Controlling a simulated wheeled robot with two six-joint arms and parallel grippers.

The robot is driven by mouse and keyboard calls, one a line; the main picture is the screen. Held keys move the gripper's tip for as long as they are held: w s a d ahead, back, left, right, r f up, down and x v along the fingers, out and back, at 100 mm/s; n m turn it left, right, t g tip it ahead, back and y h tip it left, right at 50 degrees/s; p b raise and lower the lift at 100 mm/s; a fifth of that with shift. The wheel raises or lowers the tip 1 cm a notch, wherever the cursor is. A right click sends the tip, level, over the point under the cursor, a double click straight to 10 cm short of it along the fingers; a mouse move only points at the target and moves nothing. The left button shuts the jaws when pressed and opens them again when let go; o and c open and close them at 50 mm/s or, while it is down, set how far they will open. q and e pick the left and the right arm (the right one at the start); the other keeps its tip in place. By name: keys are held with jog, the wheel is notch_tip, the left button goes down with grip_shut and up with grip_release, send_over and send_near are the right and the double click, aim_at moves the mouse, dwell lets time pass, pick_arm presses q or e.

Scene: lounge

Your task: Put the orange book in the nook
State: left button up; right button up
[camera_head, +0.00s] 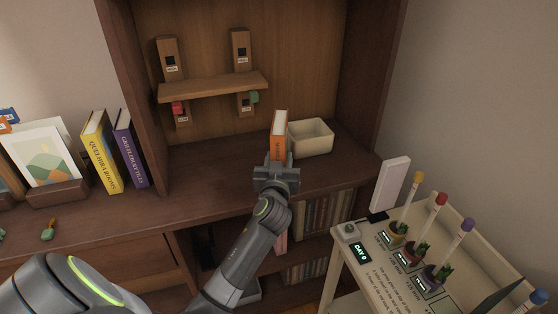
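The orange book (279,138) stands upright with its spine toward me, at the front of the nook (215,178) in the dark wooden shelf unit. My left gripper (277,163) is at the lower part of the spine, with its fingers on both sides of the book, and looks shut on it. The gripper hides the book's bottom, so I cannot tell whether it touches the nook floor. The book is just left of a cream bin (311,139). My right gripper is not in view.
A small ledge (213,88) with switch-like fittings is on the nook's back wall. Yellow (102,152) and purple (131,149) books and a framed picture (42,153) stand left of the nook. A cream cart (345,262) with small pots is at right. The nook floor left of the book is clear.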

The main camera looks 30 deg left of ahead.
pick_arm(q)
jog(key=shift+o, duration=1.3)
jog(key=shift+r, duration=0.1)
